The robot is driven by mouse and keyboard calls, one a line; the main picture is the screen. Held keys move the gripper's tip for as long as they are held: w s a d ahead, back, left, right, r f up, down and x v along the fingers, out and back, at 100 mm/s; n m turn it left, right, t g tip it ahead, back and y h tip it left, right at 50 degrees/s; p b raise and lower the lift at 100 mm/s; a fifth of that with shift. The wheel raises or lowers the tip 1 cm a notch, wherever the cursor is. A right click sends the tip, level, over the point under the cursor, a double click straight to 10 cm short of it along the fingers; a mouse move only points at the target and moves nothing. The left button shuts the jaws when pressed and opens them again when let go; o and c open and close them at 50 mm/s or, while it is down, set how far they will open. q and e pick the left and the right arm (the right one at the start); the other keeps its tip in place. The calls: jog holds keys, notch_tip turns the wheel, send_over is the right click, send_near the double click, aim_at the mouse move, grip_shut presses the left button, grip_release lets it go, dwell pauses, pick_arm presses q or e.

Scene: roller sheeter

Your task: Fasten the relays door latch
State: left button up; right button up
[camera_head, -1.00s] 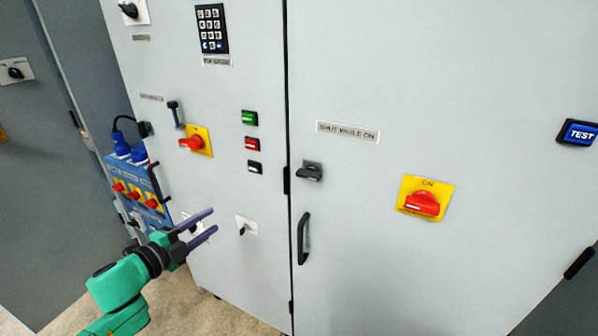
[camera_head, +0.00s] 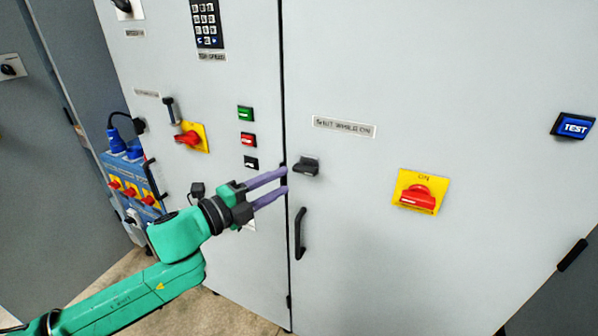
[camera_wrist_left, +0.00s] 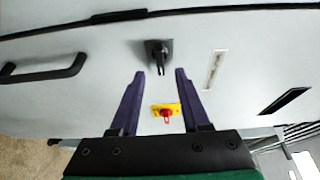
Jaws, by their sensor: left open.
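A dark latch knob (camera_head: 306,167) sits on the right grey cabinet door, beside the door's left edge and above a black pull handle (camera_head: 300,233). My left gripper (camera_head: 286,180) is open and empty, its purple fingers pointing right toward the latch from just left of it. In the left wrist view the latch (camera_wrist_left: 158,55) lies beyond the fingertips, roughly in line with the gap between them; the gripper (camera_wrist_left: 160,74) appears apart from it. No label naming relays can be read. My right gripper is not in view.
A yellow plate with a red rotary switch (camera_head: 417,194) is right of the latch. A door label (camera_head: 344,127) is above it. Green (camera_head: 245,113) and red (camera_head: 248,140) buttons are on the left panel. A blue socket box (camera_head: 130,178) stands at left.

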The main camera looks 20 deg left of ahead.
aim_at(301, 173)
pick_arm(q)
jog(key=p+x, duration=0.1)
jog(key=x, duration=0.2)
jog(key=p+x, duration=0.1)
jog(key=x, duration=0.2)
jog(key=shift+r, duration=0.2)
jog(key=shift+w+d+f, duration=0.2)
jog(key=shift+s, duration=0.1)
grip_shut()
